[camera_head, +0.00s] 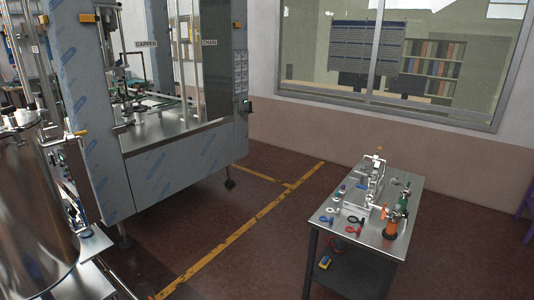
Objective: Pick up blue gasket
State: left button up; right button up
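A small blue ring that looks like the blue gasket (326,219) lies flat at the front left of a steel-topped table (368,236). A red ring (353,219) lies to its right and a small pale ring (337,211) lies just behind it. The objects are small in the picture, so fine detail is hard to tell. Neither of my grippers is in view.
Pipe fittings (369,203), an orange-based item (390,229) and a green bottle (403,202) crowd the table. A yellow device (324,262) sits on its lower shelf. A filling machine (165,150) and steel tank (35,205) stand left. Open floor with yellow lines (240,237) lies between.

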aim_at(332, 219)
jog(key=i+z, duration=0.1)
jog(key=i, duration=0.4)
jog(key=i+j+z, duration=0.1)
jog(key=i, duration=0.35)
jog(key=i+j+z, duration=0.1)
jog(key=i, duration=0.4)
jog(key=i+j+z, duration=0.1)
jog(key=i+j, duration=0.15)
jog(key=i, duration=0.25)
